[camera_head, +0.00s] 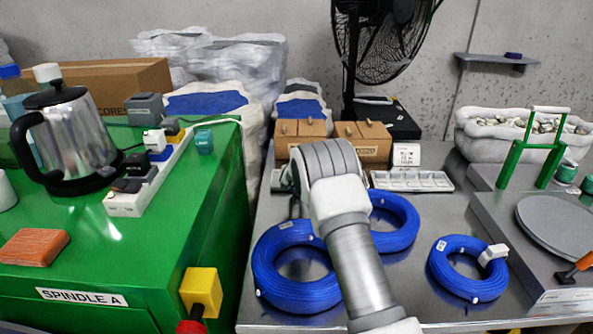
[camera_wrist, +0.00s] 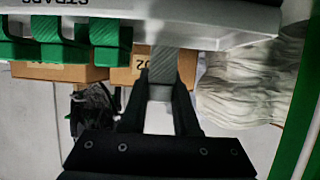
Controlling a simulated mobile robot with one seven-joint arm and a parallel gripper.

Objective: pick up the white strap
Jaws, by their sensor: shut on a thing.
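My gripper (camera_wrist: 161,80) points away from the wrist camera, its two black fingers close together. A pale grey, ribbed strip (camera_wrist: 163,60) stands between the fingertips, and I take it for the white strap. A lighter patch shows just below it. The strip's upper end meets a pale slab (camera_wrist: 200,22) across the top of the wrist view; I cannot tell whether they are joined. In the head view my arm hides the fingertips and strip, above the steel table behind the blue coils.
Blue cable coils (camera_head: 292,297), (camera_head: 404,242), (camera_head: 453,283) lie on the steel table (camera_head: 415,308); the right one carries a white block (camera_head: 494,252). Tan boxes (camera_head: 363,150) and a divided tray (camera_head: 412,181) stand behind. Green blocks (camera_wrist: 110,42) appear left in the wrist view.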

